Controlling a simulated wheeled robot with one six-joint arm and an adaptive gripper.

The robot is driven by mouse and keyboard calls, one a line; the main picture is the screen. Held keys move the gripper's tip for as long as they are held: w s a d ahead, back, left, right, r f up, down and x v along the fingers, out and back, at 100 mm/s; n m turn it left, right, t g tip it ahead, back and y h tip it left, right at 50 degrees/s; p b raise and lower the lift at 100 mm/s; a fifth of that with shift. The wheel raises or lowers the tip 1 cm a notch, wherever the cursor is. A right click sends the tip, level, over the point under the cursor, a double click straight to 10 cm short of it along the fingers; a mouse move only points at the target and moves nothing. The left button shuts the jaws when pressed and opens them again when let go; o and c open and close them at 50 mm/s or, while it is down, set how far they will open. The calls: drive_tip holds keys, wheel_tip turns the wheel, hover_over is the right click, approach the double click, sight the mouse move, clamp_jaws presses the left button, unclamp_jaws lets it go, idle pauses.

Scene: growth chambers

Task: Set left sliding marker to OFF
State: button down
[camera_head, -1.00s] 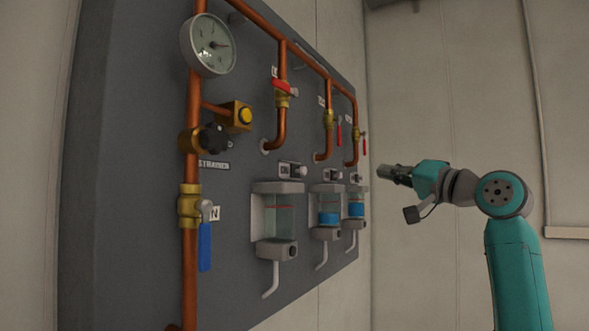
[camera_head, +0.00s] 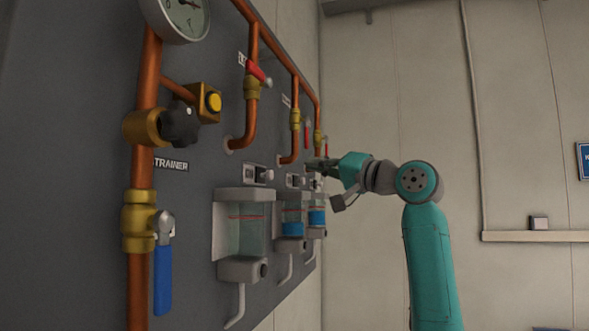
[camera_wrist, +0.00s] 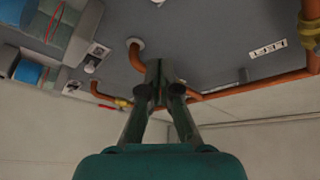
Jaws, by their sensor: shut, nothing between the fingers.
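The left sliding marker (camera_head: 258,174) is a small light plate with a grey knob at its right side, on the grey panel above the left container. Its lettering is too small to read now. Two similar markers, the middle one (camera_head: 295,181) and one farther right, sit beyond it. My gripper (camera_head: 318,164) is in front of the far right end of the panel, right of the left marker, with its fingers together. In the wrist view my gripper (camera_wrist: 160,66) is shut and empty. Two small marker plates (camera_wrist: 97,52) show at its left there; which ones is unclear.
Copper pipes with valves, a gauge (camera_head: 180,14), a black knob (camera_head: 181,122) and a blue-handled valve (camera_head: 162,275) stick out from the panel. Clear containers, the left one (camera_head: 246,228) nearest, hang under the markers. Open room lies right of my arm.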

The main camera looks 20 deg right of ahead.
sight(266, 175)
drive_tip(key=w+a, duration=0.5)
drive_tip(key=a, duration=0.2)
drive_tip(key=shift+w+f, duration=0.25)
drive_tip(key=shift+f, duration=0.05)
idle(0.4)
drive_tip(key=shift+s+a, duration=0.75)
drive_tip(key=shift+s, duration=0.3)
drive_tip(key=shift+s+a, duration=0.7)
drive_tip(key=shift+s, duration=0.35)
